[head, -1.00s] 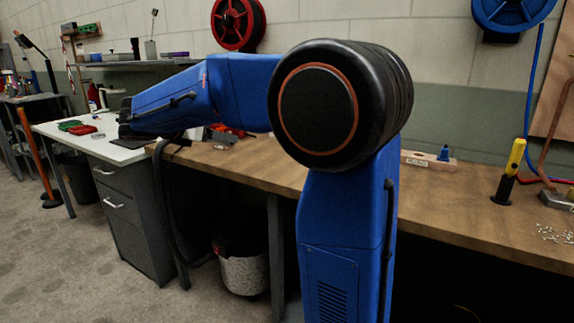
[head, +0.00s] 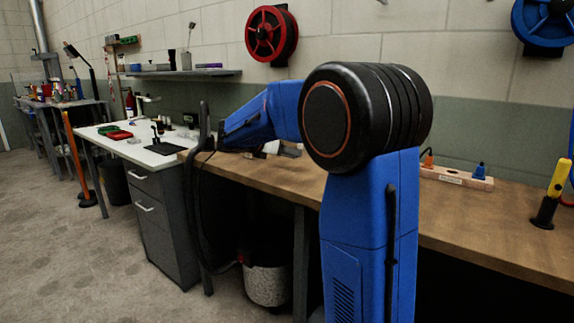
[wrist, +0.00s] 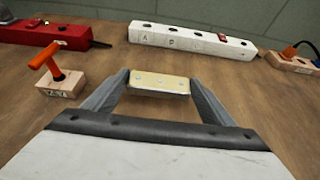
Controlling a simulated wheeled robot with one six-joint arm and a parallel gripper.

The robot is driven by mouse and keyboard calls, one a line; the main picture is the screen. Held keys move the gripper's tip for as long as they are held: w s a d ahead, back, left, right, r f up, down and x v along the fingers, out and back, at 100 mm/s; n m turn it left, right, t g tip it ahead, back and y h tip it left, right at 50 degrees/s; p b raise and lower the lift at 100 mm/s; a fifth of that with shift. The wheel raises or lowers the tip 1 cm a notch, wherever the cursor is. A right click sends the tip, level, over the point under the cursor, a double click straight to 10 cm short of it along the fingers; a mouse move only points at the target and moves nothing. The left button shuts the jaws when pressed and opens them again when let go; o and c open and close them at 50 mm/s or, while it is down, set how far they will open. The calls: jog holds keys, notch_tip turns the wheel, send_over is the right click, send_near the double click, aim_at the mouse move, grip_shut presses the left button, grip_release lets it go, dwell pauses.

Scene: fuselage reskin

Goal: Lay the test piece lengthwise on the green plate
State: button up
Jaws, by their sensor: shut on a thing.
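The test piece (wrist: 159,83) is a small pale gold bar with a few small holes in the wrist view. My gripper (wrist: 160,86) is shut on it, with one finger at each end, and holds it crosswise above the wooden bench. In the head view my own arm hides the gripper and the piece. A flat green item (head: 107,129) lies on the white table at the left, beside a red one. It is too small to tell whether it is the green plate. The wrist view shows no green plate.
The wooden bench (head: 290,172) carries a white block lettered on its front (wrist: 190,40), a red block (wrist: 45,34) and an orange-handled tool in a wooden block (wrist: 62,84). The white table (head: 150,153) has black items on it.

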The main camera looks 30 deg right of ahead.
aim_at(283, 170)
jog(key=shift+f, duration=2.3)
jog(key=shift+f, duration=0.1)
jog(key=o, duration=1.1)
jog(key=shift+c, duration=0.2)
